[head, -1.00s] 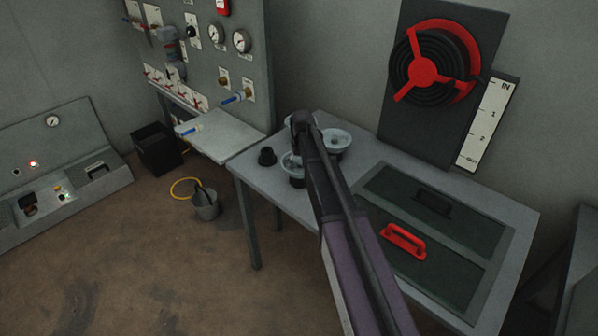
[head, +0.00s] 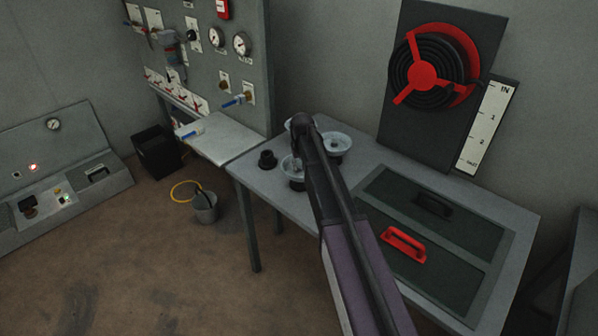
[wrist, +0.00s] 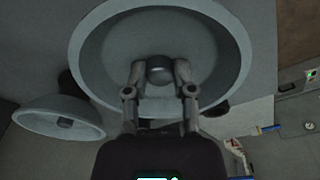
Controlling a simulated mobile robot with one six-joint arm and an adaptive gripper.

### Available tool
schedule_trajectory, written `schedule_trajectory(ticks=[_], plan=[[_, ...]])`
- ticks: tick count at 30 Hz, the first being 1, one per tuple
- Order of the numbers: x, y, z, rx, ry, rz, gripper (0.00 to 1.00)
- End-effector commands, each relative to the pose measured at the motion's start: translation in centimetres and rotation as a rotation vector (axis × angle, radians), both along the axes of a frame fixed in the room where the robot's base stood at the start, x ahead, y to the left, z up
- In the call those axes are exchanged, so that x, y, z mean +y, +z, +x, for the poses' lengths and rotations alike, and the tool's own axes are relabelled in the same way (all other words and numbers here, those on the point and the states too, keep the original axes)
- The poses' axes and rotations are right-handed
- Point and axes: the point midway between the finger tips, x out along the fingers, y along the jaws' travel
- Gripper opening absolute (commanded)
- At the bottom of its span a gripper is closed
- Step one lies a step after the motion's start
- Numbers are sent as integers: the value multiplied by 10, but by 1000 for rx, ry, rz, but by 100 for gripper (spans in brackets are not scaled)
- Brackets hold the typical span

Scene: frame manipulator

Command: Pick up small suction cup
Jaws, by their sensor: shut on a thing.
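A pale, round suction cup (head: 287,163) with a dark base stands on the grey table, partly hidden by my arm in the head view. In the wrist view the same cup (wrist: 105,55) is seen from above, filling the upper middle. My gripper (wrist: 160,75) has both fingers closed on the round knob at its centre. Whether the cup is clear of the table cannot be told. A second pale cup (head: 341,139) stands to its right; in the wrist view it is at the left (wrist: 55,112).
A small black piece (head: 267,158) sits left of the cups. The table (head: 345,170) has dark panels with a black handle (head: 433,205) and a red handle (head: 404,243) at right. A grey side shelf (head: 228,140) and gauge panel stand at the left. A bucket (head: 205,207) is on the floor.

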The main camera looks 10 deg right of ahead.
Motion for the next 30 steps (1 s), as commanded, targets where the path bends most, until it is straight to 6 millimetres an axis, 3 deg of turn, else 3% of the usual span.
schedule_trajectory(ticks=[14, 30], plan=[[0, 9, 0, -1, 0, 0, 0], [0, 60, 0, -1, 0, 0, 0]])
